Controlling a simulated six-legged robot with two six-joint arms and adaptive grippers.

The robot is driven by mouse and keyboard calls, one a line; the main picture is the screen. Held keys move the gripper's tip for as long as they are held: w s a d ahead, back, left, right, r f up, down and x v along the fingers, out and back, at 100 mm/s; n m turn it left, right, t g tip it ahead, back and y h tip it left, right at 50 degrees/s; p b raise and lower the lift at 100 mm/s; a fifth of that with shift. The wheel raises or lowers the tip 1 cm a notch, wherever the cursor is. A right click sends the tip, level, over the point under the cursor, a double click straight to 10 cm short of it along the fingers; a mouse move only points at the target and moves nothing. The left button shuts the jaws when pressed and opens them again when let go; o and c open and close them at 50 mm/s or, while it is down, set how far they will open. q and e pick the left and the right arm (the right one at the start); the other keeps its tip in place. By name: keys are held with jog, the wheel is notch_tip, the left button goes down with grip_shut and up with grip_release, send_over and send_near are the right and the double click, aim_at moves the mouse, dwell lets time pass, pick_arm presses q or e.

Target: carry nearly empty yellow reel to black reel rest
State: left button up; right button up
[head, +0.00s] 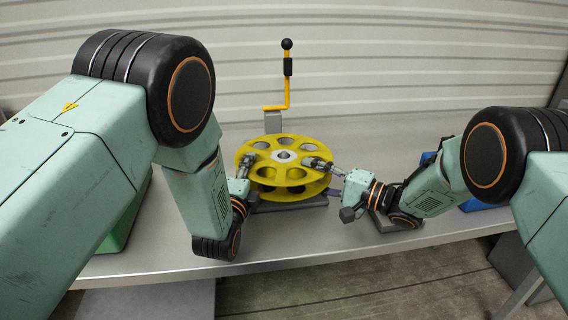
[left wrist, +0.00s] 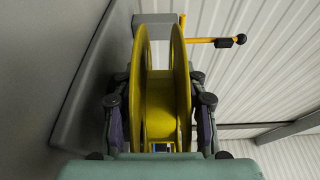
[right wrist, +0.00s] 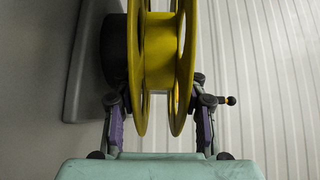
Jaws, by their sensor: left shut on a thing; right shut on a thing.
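The yellow reel (head: 285,146) lies flat, its two flanges one above the other, with a pale hub in the middle. Its bare yellow core shows between the flanges in the left wrist view (left wrist: 158,100) and the right wrist view (right wrist: 160,60). My left gripper (head: 246,164) is shut on the reel's left side, a finger on each outer face. My right gripper (head: 325,165) is shut on its right side in the same way. A dark grey base (head: 290,204) shows below the reel; whether they touch is hard to tell. I cannot identify the black reel rest for sure.
A yellow crank lever (head: 287,88) with a black knob stands on a grey block (head: 273,122) behind the reel. A green box (head: 122,222) is at left, partly behind my arm. A blue object (head: 474,204) is at right. The bench's front edge (head: 170,276) is near.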

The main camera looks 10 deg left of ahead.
pick_arm(q)
grip_shut()
pick_arm(e)
grip_shut()
pick_arm(q)
jog(key=shift+r, duration=0.15)
pick_arm(e)
jog(key=shift+r, duration=0.1)
